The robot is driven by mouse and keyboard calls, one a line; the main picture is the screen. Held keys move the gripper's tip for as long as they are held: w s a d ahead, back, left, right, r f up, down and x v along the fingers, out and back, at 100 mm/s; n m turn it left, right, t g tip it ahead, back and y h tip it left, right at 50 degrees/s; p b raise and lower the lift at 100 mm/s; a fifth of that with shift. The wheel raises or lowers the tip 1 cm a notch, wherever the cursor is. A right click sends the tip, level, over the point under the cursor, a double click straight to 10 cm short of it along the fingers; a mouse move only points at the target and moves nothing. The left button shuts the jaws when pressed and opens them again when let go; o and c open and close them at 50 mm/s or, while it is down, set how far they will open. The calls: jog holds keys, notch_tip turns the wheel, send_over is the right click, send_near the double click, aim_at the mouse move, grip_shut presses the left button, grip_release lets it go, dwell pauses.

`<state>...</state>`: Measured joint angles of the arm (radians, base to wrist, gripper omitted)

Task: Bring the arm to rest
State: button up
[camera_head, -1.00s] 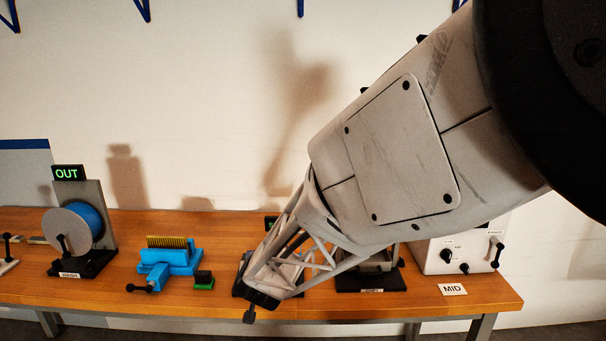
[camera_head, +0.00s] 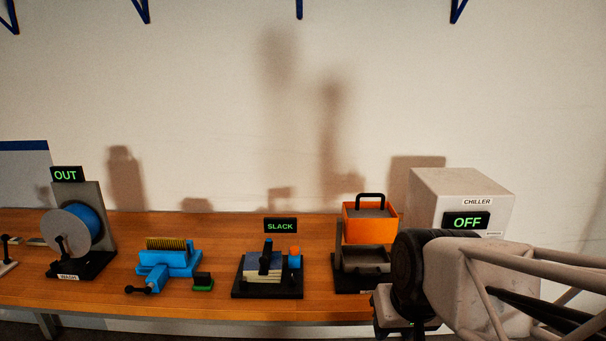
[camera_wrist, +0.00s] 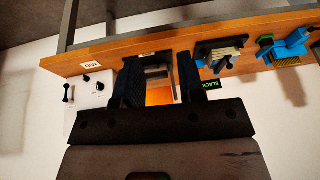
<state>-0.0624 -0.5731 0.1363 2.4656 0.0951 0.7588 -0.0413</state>
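My gripper (camera_wrist: 160,72) is open in the wrist view, its two dark fingers standing apart with nothing held between them. The bench shows upside down there, and an orange box (camera_wrist: 158,95) appears in the gap between the fingers, beyond them. In the head view my arm enters from the lower right, in front of the chiller (camera_head: 440,195) and partly hiding it. My gripper's fingertips cannot be made out in the head view.
The wooden bench (camera_head: 215,230) carries a blue reel (camera_head: 88,222), a blue clamp-like device with a brush (camera_head: 168,262), a black stand marked SLACK (camera_head: 268,292) and an orange box on a stand (camera_head: 370,224). The wall space above the bench is clear.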

jog(key=s+d+g+h, duration=0.1)
jog(key=s+d, duration=0.2)
jog(key=s, duration=0.3)
jog(key=shift+s+d+m, duration=0.2)
jog(key=shift+d+m, duration=0.2)
jog(key=shift+r, duration=0.1)
dwell(1.6)
